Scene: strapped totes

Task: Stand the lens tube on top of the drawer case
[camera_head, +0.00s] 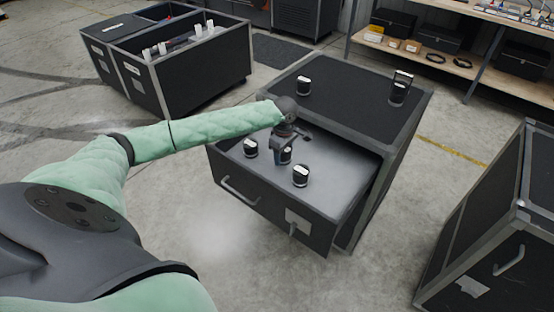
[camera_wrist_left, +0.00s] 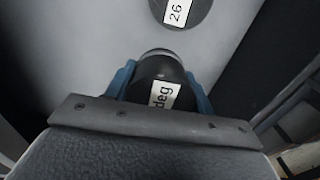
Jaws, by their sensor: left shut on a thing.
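The drawer case (camera_head: 345,100) is a black case with grey edges, its front drawer (camera_head: 335,190) pulled open. My left gripper (camera_head: 284,160) reaches down into the drawer and is shut on a black lens tube (camera_head: 286,154) with a white label. Two other lens tubes stand in the drawer, one to the left (camera_head: 251,148) and one to the right (camera_head: 300,175). On the case top stand one tube (camera_head: 304,86) and a taller dark stack (camera_head: 400,88). My right gripper is not in view.
Another tube top labelled "26" (camera_wrist_left: 180,8) lies ahead in the left wrist view. A second black case (camera_head: 495,215) stands at the right. An open divided tote (camera_head: 185,75) stands at the back left. The middle of the case top is clear.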

